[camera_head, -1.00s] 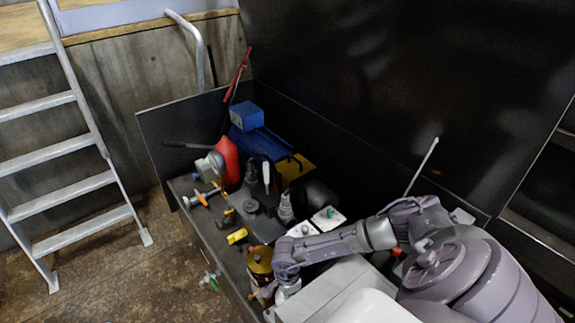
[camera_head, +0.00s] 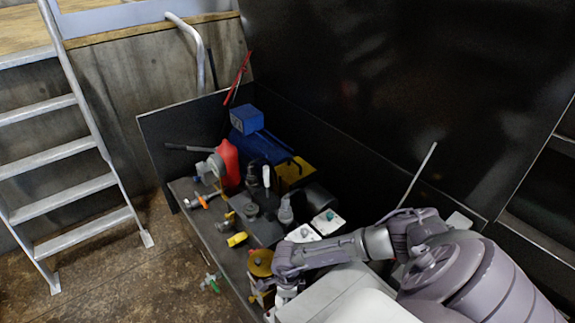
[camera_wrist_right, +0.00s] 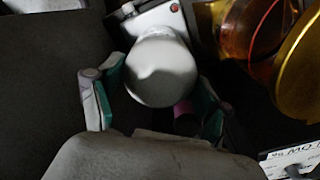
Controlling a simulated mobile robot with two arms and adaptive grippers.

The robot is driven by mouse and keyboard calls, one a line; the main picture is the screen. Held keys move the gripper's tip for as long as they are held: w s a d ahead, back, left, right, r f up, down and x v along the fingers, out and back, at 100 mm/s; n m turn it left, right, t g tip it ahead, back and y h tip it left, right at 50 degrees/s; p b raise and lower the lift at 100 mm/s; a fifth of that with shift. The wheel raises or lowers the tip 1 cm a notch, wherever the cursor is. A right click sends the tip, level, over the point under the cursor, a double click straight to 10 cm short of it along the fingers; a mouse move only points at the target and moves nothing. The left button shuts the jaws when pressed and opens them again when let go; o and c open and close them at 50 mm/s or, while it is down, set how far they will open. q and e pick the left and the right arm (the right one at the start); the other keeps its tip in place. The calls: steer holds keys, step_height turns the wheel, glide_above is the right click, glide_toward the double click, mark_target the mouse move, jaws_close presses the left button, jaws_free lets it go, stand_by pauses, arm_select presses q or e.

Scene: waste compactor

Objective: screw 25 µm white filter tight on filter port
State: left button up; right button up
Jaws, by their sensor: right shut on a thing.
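In the right wrist view, the white round filter (camera_wrist_right: 160,72) sits between the green-padded fingers of my right gripper (camera_wrist_right: 158,92), which is shut on it. A pale block with a small red dot (camera_wrist_right: 174,9) is directly behind the filter. The filter covers the place where they meet, so I cannot tell how they are joined. In the head view, my right gripper (camera_head: 286,294) is low at the bench's front edge, and the filter is hidden or too small to tell there. My left gripper is not in view.
An amber-and-gold round unit (camera_head: 260,263) stands close beside my right gripper. The dark bench (camera_head: 226,263) holds a red container (camera_head: 229,163), a blue box (camera_head: 246,118) and several fittings. A ladder (camera_head: 78,148) stands left. The floor between is mostly clear.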

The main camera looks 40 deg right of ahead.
steer(key=shift+w+r, duration=0.1)
steer(key=m+p, duration=0.1)
steer(key=m, duration=0.2)
steer(key=shift+r+p, duration=0.1)
steer(key=shift+p, duration=0.2)
steer(key=shift+m+p, duration=0.3)
steer(key=shift+m, duration=0.6)
steer(key=m+p, duration=0.1)
steer(key=m, duration=0.2)
steer(key=shift+m+p, duration=0.3)
steer(key=shift+p, duration=0.1)
steer(key=shift+m, duration=0.5)
steer(key=shift+f+m, duration=0.2)
steer(key=shift+m, duration=0.3)
